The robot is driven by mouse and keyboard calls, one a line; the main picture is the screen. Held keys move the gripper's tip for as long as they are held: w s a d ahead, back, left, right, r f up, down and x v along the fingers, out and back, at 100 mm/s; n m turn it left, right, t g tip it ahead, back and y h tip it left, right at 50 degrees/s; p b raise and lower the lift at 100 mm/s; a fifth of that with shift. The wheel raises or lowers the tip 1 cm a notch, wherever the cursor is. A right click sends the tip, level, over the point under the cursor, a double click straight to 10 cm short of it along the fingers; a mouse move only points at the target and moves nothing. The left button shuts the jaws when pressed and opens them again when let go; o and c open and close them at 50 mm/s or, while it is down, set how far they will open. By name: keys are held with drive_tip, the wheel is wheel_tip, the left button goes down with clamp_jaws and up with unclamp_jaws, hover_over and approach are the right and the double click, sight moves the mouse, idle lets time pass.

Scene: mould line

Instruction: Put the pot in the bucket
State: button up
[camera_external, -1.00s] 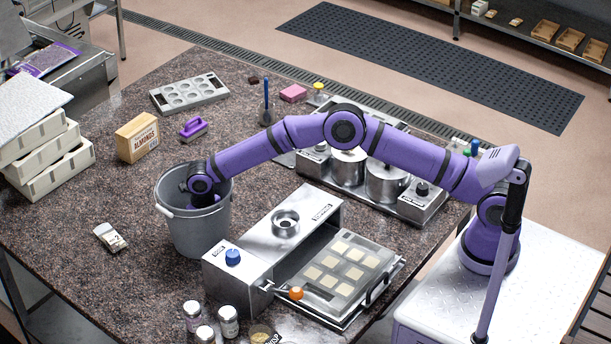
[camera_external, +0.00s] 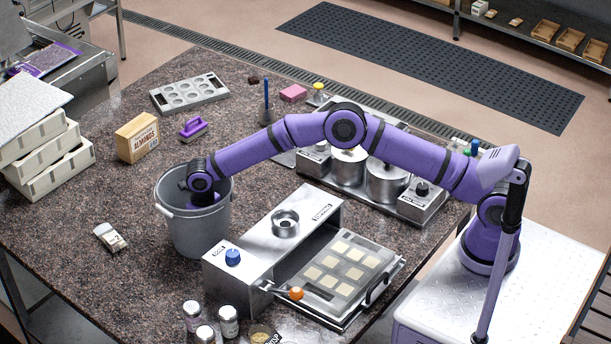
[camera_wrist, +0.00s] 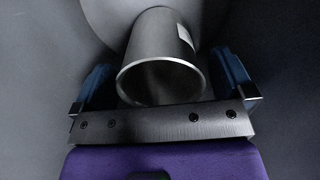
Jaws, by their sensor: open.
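The grey bucket (camera_external: 195,228) stands upright on the dark speckled counter, left of the steel machine. My arm reaches down into it, and the bucket wall hides my gripper in the external view. In the wrist view my gripper (camera_wrist: 165,78) is open, with one blue-padded finger on each side. The pot (camera_wrist: 160,50), a plain metal cylinder with a pale label, is inside the bucket between the spread fingers. Its open rim faces the camera. I cannot tell whether either finger touches it. The pot is hidden in the external view.
The steel machine (camera_external: 275,235) with a blue knob stands close right of the bucket. Several jars (camera_external: 228,322) are in front. An almonds box (camera_external: 137,138) and a purple brush (camera_external: 193,129) are behind. Counter to the bucket's left is mostly clear, with a small packet (camera_external: 110,238).

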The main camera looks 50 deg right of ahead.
wheel_tip(320, 180, up, 11)
drive_tip(key=shift+f, duration=0.2)
idle(0.3)
drive_tip(key=s+d+r+m+t, duration=0.1)
drive_tip(key=s+d+r+m, duration=0.3)
drive_tip(key=d+r, duration=0.3)
drive_tip(key=s+d+r+m+t, duration=0.1)
drive_tip(key=s+d+r+m, duration=0.35)
drive_tip(key=r, duration=0.45)
drive_tip(key=s+d+r+m, duration=0.4)
drive_tip(key=s+d+r, duration=0.1)
drive_tip(key=r, duration=0.3)
drive_tip(key=s+d+r+m+t, duration=0.2)
drive_tip(key=s+d+r+m, duration=0.3)
drive_tip(key=s+d+m, duration=0.6)
drive_tip(key=s+d+f+m, duration=0.2)
drive_tip(key=s+d+m, duration=0.2)
drive_tip(key=s, duration=0.4)
drive_tip(key=s+d+f+m, duration=0.1)
drive_tip(key=s+d+m, duration=0.3)
drive_tip(key=s, duration=0.5)
drive_tip(key=s+d+f+m+t, duration=0.1)
drive_tip(key=s+d+m, duration=0.3)
drive_tip(key=s, duration=0.5)
drive_tip(key=shift+s+d+f, duration=0.15)
drive_tip(key=shift+f, duration=0.7)
